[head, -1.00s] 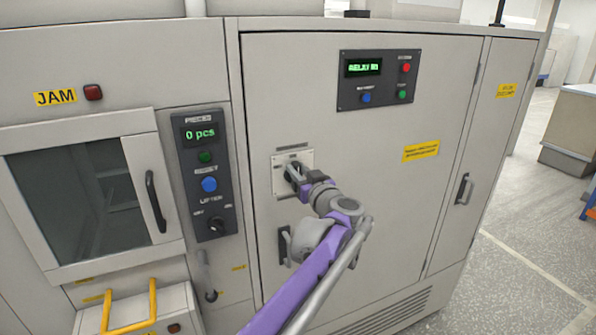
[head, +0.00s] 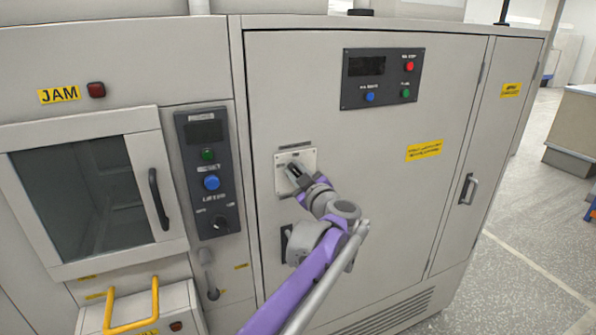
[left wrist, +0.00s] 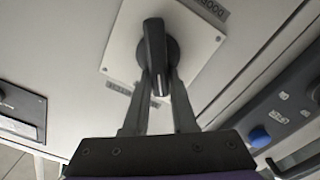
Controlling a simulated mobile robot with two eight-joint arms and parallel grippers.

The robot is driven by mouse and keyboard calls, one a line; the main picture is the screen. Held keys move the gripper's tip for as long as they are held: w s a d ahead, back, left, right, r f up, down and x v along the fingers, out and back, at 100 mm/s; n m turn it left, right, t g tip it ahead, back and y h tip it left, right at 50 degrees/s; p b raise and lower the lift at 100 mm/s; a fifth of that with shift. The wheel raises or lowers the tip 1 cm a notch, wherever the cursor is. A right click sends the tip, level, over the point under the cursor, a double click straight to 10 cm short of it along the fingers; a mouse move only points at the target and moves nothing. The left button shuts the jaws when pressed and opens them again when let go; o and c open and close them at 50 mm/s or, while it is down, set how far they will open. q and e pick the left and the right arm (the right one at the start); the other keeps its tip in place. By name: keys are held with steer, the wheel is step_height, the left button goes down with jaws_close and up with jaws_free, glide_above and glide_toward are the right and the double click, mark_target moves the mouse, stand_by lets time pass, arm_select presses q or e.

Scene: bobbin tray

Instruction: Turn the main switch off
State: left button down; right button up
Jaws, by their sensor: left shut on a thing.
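The main switch is a dark rotary handle (left wrist: 155,50) on a pale square plate (head: 307,161) on the cabinet door. My left gripper (head: 295,176) reaches the plate from below right in the head view. In the left wrist view the left gripper (left wrist: 158,88) is shut on the handle, one finger on each side of its lower end. The relay panel display (head: 366,66) and the pieces display (head: 204,132) are both dark. My right gripper is not in view.
The cabinet door (head: 370,210) is closed, with a handle (head: 467,189) on the narrow panel to its right. A control strip (head: 183,170) with a blue button and a knob stands left of the switch. A windowed door (head: 144,140) and yellow rails (head: 108,312) lie further left.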

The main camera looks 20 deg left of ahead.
arm_select(q)
steer(key=n, duration=0.5)
steer(key=shift+s+a+f+n, duration=0.25)
steer(key=shift+s+f+n, duration=0.05)
steer(key=shift+f, duration=0.1)
steer(key=n, duration=0.2)
steer(key=f+n, duration=0.1)
steer(key=n, duration=0.2)
steer(key=shift+a+f+p, duration=0.1)
steer(key=shift+p, duration=0.3)
steer(key=shift+n, duration=0.3)
steer(key=shift+s, duration=0.1)
steer(key=c, duration=0.7)
jaws_free()
steer(key=b+v, duration=0.1)
steer(key=v, duration=0.9)
steer(key=shift+s+d, duration=0.25)
steer(key=shift+d, duration=0.1)
